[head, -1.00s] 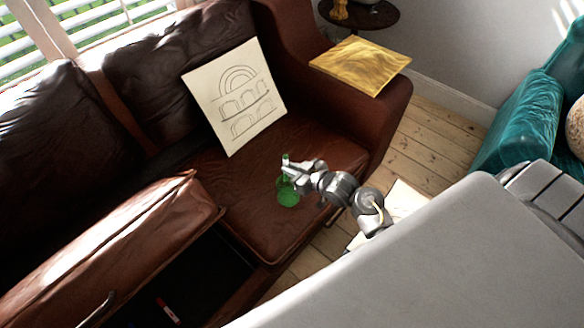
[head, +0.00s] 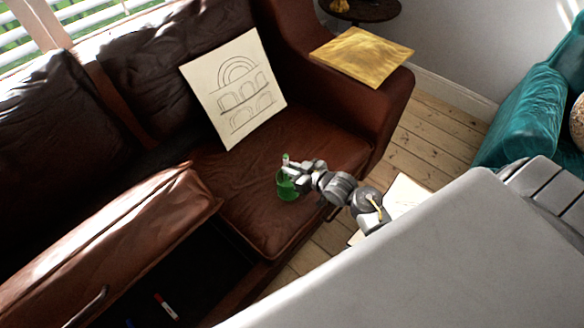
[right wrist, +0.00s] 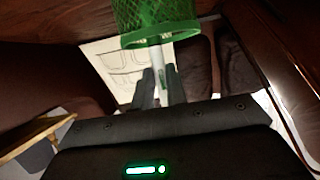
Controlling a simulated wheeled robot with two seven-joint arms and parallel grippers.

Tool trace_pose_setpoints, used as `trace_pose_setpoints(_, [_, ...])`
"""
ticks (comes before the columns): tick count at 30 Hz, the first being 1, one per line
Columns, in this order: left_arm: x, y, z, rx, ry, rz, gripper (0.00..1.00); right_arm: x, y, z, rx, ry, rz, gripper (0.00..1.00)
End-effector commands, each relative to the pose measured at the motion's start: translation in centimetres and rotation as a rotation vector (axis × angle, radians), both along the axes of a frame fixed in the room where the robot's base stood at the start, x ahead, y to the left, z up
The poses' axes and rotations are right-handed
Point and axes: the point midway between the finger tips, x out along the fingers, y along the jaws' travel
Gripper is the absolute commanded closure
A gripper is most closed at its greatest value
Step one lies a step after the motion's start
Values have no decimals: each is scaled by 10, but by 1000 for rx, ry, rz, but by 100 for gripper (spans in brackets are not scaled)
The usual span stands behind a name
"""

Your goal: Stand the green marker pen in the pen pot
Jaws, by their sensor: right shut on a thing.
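The pen pot (head: 286,190) is a green mesh cup standing on the brown sofa seat. In the right wrist view the pot (right wrist: 160,15) is at the top, rim towards my fingers. My left gripper is not in view.
A line drawing (head: 238,88) leans on the sofa back. A yellow cloth-like square (head: 362,54) lies on the sofa arm. A raised brown seat section (head: 110,240) borders a dark open compartment holding a red-and-white marker (head: 166,306). A teal chair (head: 525,110) stands at right.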

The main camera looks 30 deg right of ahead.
Motion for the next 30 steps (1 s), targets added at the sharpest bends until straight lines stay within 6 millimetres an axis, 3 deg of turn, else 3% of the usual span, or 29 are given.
trace_pose_setpoints(12, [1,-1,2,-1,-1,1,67,0,0,-1,0,0,0,100])
trace_pose_setpoints(13, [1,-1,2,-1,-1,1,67,0,0,-1,0,0,0,82])
trace_pose_setpoints(18, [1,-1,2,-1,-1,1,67,0,0,-1,0,0,0,61])
trace_pose_setpoints(30, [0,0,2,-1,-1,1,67,-10,-4,3,-2,1,-1,61])
